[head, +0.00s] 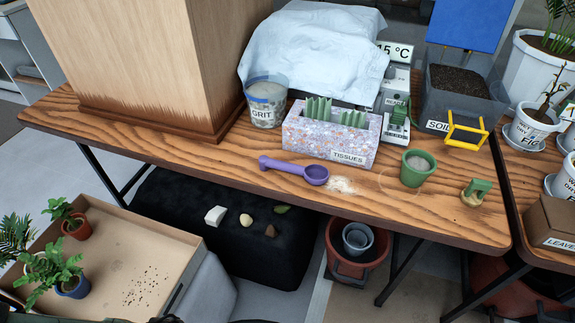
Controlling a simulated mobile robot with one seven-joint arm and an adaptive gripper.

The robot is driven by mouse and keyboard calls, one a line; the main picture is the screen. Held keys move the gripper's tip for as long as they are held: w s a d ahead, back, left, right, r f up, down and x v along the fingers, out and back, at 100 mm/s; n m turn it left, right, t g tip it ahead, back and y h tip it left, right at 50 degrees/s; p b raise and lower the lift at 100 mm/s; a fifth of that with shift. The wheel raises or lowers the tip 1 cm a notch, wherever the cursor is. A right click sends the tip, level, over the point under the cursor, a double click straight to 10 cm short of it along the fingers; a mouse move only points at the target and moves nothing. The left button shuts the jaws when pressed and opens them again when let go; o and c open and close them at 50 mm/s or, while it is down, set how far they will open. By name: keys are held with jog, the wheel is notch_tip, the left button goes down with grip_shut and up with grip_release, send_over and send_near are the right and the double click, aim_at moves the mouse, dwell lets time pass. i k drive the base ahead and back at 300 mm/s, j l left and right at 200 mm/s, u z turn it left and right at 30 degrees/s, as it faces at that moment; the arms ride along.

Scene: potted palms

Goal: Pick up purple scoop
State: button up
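The purple scoop (284,167) lies on the wooden table (228,170) near its front edge in the head view. Its handle points left and its round bowl is at the right end. The scoop lies in front of the speckled tissue box (329,139). A small patch of pale grains (342,186) lies on the table just right of the bowl. My gripper is not recognisable in this view, and nothing is seen holding the scoop.
A large wooden box (150,60) stands behind left, beside the grit container (266,112). A green pot (417,169) and a small green-handled object (474,192) stand to the right. A plant tray (150,232) is lower left. The table left of the scoop is bare.

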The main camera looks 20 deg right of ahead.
aim_at(315, 175)
jog(key=z, duration=1.4)
jog(key=k+l+z, duration=0.15)
jog(key=k+z, duration=0.15)
jog(key=k, duration=0.15)
